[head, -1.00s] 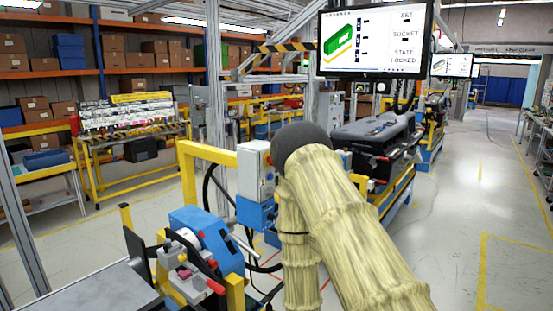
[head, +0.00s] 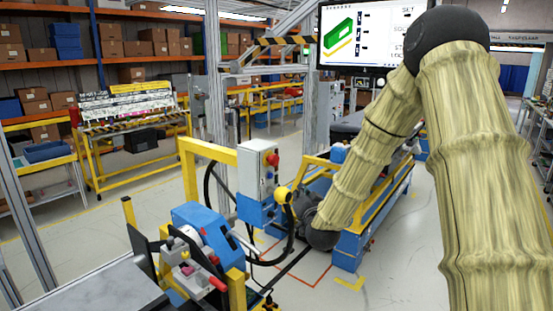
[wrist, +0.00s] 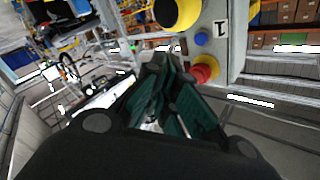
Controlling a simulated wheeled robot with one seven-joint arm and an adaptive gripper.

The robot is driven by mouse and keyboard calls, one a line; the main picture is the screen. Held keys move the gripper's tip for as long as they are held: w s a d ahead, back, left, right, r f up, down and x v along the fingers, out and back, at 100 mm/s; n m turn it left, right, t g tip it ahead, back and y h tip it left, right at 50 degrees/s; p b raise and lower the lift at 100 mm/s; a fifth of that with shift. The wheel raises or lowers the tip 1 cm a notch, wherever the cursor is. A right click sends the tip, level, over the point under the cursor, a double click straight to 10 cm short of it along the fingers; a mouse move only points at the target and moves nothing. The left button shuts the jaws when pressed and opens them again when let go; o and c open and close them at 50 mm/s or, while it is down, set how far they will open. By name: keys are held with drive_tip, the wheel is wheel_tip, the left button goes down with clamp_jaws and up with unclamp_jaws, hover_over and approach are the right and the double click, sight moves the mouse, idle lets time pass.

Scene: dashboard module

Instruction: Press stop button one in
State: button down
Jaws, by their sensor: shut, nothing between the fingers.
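The stop button is a red mushroom head (head: 272,159) on the face of a light grey control box (head: 254,168) marked 1 in the wrist view. There the red button (wrist: 205,71) sits below a small blue button (wrist: 201,39) and a large yellow part (wrist: 177,12). My gripper (wrist: 172,62) is shut and empty, its dark green fingers pointing towards the box just left of the red button. I see no clear contact; I cannot tell whether the button is pressed in. In the head view my fingertips cannot be made out.
The box sits on a yellow frame (head: 215,153) above a blue housing (head: 253,210), with a black hose (head: 212,190) looping beside it. A blue and grey fixture (head: 203,232) stands at the front left. A screen (head: 362,38) hangs behind my arm.

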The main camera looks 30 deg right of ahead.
sight(275, 161)
drive_tip(key=d+r+m+t+h, duration=0.1)
drive_tip(key=d+r, duration=0.2)
drive_tip(key=r, duration=0.5)
drive_tip(key=shift+d+m+p, duration=0.3)
drive_tip(key=shift+w, duration=0.1)
drive_tip(key=w+a, duration=0.3)
drive_tip(key=w, duration=0.5)
drive_tip(key=shift+a, duration=0.2)
drive_tip(key=shift+w+f+b, duration=0.1)
drive_tip(key=shift+w+b, duration=0.05)
drive_tip(key=shift+b, duration=0.2)
idle(0.8)
drive_tip(key=shift+w+a, duration=0.25)
drive_tip(key=shift+w, duration=0.1)
